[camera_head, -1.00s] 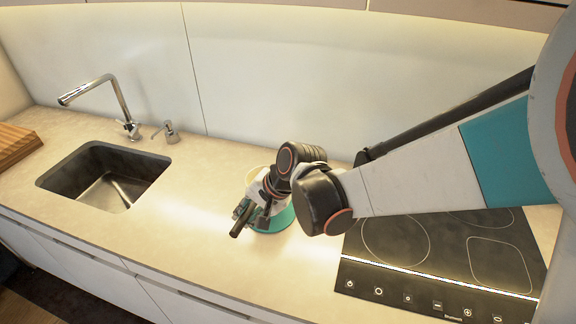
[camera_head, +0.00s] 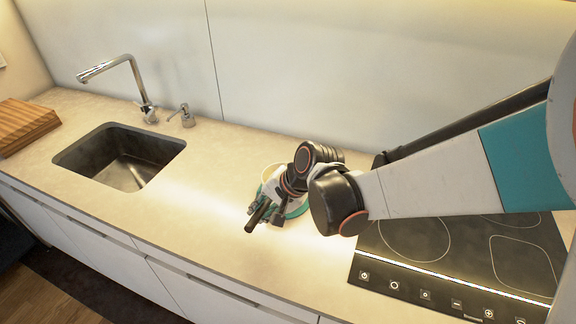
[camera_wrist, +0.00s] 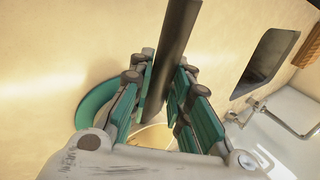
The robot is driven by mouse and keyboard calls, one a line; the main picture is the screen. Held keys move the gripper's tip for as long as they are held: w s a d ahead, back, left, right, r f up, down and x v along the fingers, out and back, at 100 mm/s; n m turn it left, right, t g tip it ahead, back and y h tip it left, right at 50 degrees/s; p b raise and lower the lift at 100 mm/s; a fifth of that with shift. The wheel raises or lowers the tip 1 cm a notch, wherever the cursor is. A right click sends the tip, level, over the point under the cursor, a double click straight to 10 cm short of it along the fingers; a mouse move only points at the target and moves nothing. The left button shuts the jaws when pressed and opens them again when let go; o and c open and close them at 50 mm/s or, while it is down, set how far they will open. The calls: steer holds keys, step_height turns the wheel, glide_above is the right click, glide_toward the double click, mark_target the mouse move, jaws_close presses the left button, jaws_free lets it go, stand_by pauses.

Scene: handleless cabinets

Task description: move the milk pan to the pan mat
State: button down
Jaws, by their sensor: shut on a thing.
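My gripper (camera_head: 268,207) is shut on the dark handle of the milk pan (camera_head: 267,172). In the wrist view, my gripper's teal-padded fingers (camera_wrist: 165,85) press on both sides of the handle (camera_wrist: 174,50). The pan's pale cream inside (camera_wrist: 155,138) shows below the fingers; much of the pan is hidden by my gripper and wrist. The round green pan mat (camera_head: 298,211) lies on the counter beneath or just beside the pan; its edge also shows in the wrist view (camera_wrist: 92,106). I cannot tell whether the pan touches the mat.
A black cooktop (camera_head: 455,250) lies to the right of the mat. A sink (camera_head: 120,157) with a tall tap (camera_head: 133,82) and a soap dispenser (camera_head: 186,116) is on the left. A wooden board (camera_head: 25,124) lies at far left. The counter (camera_head: 205,185) between sink and mat is clear.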

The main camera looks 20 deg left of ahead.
steer(key=shift+f, duration=0.25)
stand_by(0.3)
steer(key=c, duration=1.4)
jaws_free()
steer(key=v, duration=0.8)
steer(key=shift+s, duration=0.1)
